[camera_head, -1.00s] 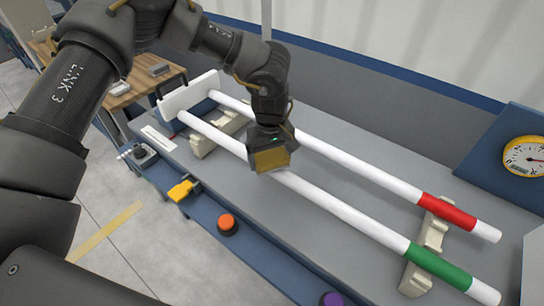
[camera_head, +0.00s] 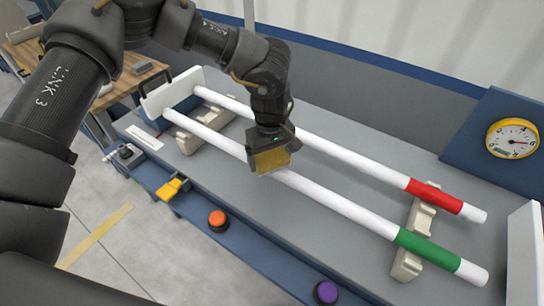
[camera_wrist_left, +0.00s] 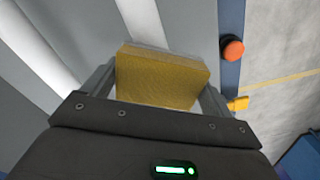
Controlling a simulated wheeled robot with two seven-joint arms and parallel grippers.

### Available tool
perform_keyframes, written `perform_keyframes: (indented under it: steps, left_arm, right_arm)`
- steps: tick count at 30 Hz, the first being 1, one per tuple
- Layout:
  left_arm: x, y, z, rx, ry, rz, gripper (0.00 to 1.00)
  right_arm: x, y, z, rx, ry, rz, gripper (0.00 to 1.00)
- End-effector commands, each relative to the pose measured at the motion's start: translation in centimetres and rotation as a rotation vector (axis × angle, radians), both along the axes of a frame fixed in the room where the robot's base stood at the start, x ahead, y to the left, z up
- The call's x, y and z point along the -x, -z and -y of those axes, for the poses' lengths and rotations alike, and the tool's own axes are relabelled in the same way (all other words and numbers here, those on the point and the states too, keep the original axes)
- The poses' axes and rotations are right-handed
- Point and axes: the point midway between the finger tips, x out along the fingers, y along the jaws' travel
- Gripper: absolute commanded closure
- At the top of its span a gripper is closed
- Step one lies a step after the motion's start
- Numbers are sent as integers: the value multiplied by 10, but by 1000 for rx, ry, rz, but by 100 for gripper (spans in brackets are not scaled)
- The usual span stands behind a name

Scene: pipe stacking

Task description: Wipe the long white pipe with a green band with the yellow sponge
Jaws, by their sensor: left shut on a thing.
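The long white pipe with a green band (camera_head: 345,206) lies across two beige supports on the grey bench, its green end at the lower right. My left gripper (camera_head: 268,152) is shut on the yellow sponge (camera_head: 271,160), which covers the middle of this pipe in the head view; I cannot tell whether they touch. In the left wrist view the sponge (camera_wrist_left: 160,78) sits between the two fingers (camera_wrist_left: 158,90). My right gripper is not in view.
A white pipe with a red band (camera_head: 350,157) lies parallel behind. A yellow dial gauge (camera_head: 511,138) stands at the right. Orange (camera_head: 218,220) and purple (camera_head: 326,292) buttons and a yellow latch-like piece (camera_head: 173,188) line the bench's front edge. A white end plate (camera_head: 172,92) stands at the left.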

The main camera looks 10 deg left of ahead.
Motion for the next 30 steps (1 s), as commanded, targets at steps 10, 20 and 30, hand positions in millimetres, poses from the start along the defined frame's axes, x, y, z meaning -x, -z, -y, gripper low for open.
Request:
perform_keyframes:
  steps: [10, 20, 30]
  left_arm:
    - [-11, -1, -29, -3, -5, -1, 32]
    - [-14, -2, -36, -2, -1, 0, 32]
    - [-14, -18, -36, -2, -1, 1, 32]
  right_arm:
    - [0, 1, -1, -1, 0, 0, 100]
    - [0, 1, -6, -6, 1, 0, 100]
    - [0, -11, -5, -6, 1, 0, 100]
